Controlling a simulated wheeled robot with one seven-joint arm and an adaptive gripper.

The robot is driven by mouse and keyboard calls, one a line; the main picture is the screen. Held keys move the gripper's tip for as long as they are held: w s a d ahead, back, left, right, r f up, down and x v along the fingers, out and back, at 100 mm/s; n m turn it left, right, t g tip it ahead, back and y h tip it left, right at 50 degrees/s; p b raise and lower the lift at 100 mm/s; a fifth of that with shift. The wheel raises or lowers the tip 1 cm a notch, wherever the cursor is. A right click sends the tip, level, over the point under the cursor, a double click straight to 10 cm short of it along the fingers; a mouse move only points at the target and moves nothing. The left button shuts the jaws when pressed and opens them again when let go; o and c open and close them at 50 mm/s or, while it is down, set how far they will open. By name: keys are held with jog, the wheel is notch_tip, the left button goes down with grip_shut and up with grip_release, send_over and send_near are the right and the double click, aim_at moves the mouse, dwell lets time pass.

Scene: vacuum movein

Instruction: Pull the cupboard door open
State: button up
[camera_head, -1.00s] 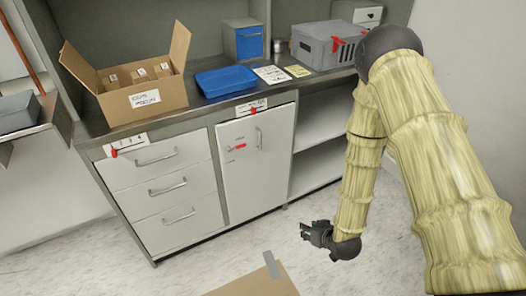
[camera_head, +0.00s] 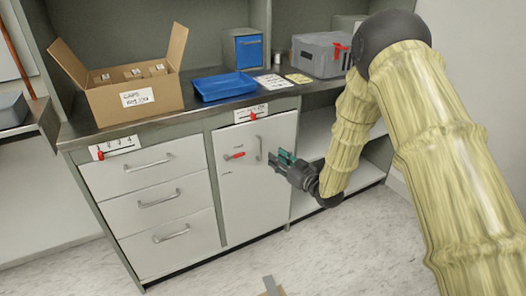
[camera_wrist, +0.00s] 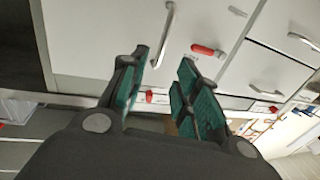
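The white cupboard door (camera_head: 253,190) is shut, below the counter and right of the drawers. Its upright metal handle (camera_head: 259,148) is near the door's upper right edge. A red latch-like piece (camera_head: 234,156) sits on the door left of the handle. My gripper (camera_head: 279,160) is just right of the handle, in front of the door's right side. In the wrist view my gripper (camera_wrist: 158,82) has its green-padded fingers apart with nothing between them. The handle (camera_wrist: 163,35) and the red piece (camera_wrist: 207,50) lie beyond the fingertips. I see no contact with the handle.
Three drawers (camera_head: 147,204) are left of the door, and open shelves are on the right. On the counter (camera_head: 190,108) stand a cardboard box (camera_head: 137,97), a blue tray (camera_head: 224,86) and a grey crate (camera_head: 318,58). A piece of cardboard or tape (camera_head: 270,286) lies on the floor.

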aim_at(263, 148)
jog(key=b+x, duration=0.1)
jog(key=x, duration=0.8)
grip_shut()
jog(key=shift+d, duration=0.1)
